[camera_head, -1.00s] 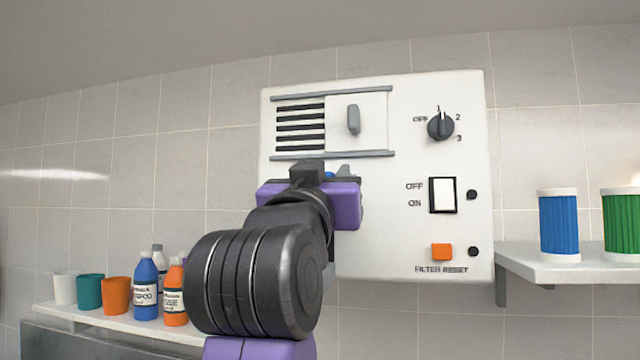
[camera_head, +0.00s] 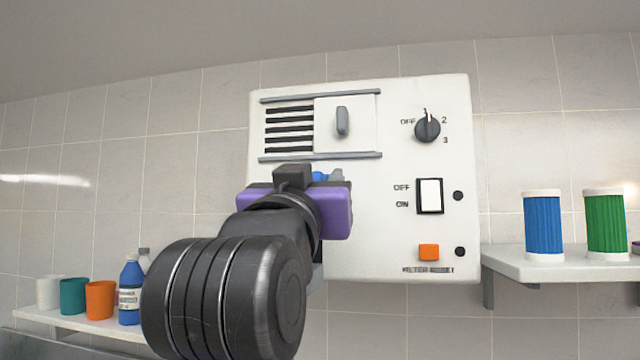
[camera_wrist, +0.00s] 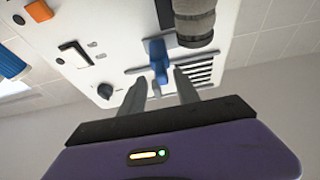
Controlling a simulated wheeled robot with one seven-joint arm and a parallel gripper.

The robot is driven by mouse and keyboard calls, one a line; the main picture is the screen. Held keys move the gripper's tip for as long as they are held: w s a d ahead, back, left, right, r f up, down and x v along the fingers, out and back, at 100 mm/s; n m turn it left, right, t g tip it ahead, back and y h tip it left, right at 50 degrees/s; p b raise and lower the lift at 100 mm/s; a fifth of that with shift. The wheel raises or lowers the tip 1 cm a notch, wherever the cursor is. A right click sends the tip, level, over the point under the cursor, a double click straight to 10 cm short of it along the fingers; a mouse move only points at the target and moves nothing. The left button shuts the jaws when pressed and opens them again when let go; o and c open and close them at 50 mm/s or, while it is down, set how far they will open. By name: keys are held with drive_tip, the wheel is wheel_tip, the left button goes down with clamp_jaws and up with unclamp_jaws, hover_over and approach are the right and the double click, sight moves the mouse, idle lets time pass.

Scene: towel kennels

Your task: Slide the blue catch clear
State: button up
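A white wall unit (camera_head: 380,240) fills the middle of the head view. The blue catch (camera_head: 319,177) shows there only as a small patch above my purple gripper body, which hides the rest. In the wrist view, where the unit appears upside down, the blue catch (camera_wrist: 157,58) stands out from its face below the slatted vent. My gripper (camera_wrist: 160,80) is open, with one grey finger on each side of the catch's near end. I see gaps beside the catch; contact cannot be told. A grey fingertip (camera_head: 337,176) shows beside the catch in the head view.
The unit carries a sliding vent cover (camera_head: 362,130), a knob (camera_head: 427,129), a rocker switch (camera_head: 430,195) and an orange button (camera_head: 429,252). A dark ribbed cylinder (camera_wrist: 195,20) is close to the catch. Shelves with cups (camera_head: 73,296) and filters (camera_head: 543,225) flank the unit.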

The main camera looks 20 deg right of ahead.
drive_tip(key=b+v, duration=0.1)
drive_tip(key=v, duration=0.4)
idle(0.4)
